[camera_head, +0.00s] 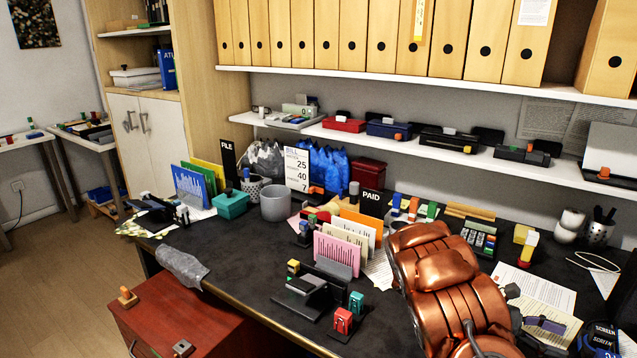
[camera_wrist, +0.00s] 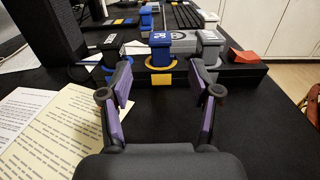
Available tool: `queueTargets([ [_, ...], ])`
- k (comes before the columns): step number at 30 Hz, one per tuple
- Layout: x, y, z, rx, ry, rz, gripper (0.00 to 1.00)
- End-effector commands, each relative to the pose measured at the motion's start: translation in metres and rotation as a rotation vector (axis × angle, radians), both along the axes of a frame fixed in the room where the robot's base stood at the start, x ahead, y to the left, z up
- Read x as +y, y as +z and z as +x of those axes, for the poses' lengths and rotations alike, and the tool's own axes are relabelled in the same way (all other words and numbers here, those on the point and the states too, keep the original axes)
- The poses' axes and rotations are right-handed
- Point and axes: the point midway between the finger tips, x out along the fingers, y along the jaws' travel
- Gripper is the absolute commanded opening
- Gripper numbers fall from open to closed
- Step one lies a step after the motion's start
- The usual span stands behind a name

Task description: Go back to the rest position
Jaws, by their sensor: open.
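My gripper (camera_wrist: 160,90) is open in the wrist view, its two purple-padded fingers spread apart with nothing held between them. A blue stamp-like block (camera_wrist: 161,50) on a yellow ring stands just beyond the fingertips, on a dark stand (camera_wrist: 236,76). I cannot tell whether the fingers touch anything. In the head view my copper-coloured arm reaches over the right front of the black desk (camera_head: 225,250). A purple finger pad (camera_head: 545,324) shows there, above papers; the rest of the gripper is mostly hidden by the arm.
Pink and white cards (camera_head: 336,251), a grey pot (camera_head: 274,203) and a teal box (camera_head: 231,204) crowd the desk. A shelf (camera_head: 385,137) hangs above it. A red cabinet (camera_head: 180,315) stands at the front left. Open floor (camera_head: 50,265) lies at the left.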

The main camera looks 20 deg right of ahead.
Motion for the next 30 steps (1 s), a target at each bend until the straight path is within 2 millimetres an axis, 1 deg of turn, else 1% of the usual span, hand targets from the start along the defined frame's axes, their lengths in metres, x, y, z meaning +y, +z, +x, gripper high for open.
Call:
queueTargets([
  [6,0.000,0.000,0.000,0.000,0.000,0.000,0.63],
  [14,0.029,0.022,-0.013,-0.137,-0.051,-0.015,0.63],
  [17,0.045,0.031,-0.020,-0.201,-0.076,-0.019,0.63],
  [22,0.078,0.043,-0.032,-0.338,-0.129,-0.019,0.63],
  [30,0.135,0.051,-0.050,-0.559,-0.212,0.011,0.63],
])
